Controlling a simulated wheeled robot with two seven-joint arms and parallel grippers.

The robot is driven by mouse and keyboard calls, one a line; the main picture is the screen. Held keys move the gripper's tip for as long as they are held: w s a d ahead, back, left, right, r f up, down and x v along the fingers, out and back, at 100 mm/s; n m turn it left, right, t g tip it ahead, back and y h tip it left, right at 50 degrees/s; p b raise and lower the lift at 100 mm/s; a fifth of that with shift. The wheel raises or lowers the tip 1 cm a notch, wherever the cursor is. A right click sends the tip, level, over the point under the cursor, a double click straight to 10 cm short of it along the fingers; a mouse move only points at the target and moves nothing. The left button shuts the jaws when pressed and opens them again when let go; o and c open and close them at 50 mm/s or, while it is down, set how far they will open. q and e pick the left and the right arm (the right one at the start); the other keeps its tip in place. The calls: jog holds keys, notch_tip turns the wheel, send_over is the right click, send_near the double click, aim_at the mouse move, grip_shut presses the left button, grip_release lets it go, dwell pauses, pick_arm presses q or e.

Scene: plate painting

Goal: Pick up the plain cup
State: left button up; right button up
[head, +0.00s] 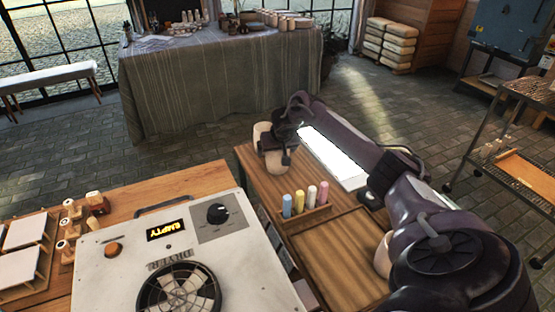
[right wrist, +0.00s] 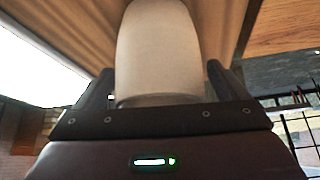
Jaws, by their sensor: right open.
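My right gripper (head: 275,146) is at the far left corner of the wooden side table, pointing down at a plain cream cup (head: 277,163). Another cream shape (head: 261,131) shows just left of the gripper; I cannot tell if it is a separate cup. In the right wrist view the smooth, unmarked cup (right wrist: 158,45) stands between the two fingers of the open gripper (right wrist: 160,85), with its lower part hidden by the gripper body. My left gripper is not in view.
A holder with several coloured sticks (head: 306,203) and a wooden tray (head: 338,250) lie on the side table. A bright white panel (head: 333,158) lies under my right arm. A cream object (head: 383,262) is partly behind the arm. A dryer (head: 120,275) reading EMPTY stands left.

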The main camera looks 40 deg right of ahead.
jog(key=c, duration=1.2)
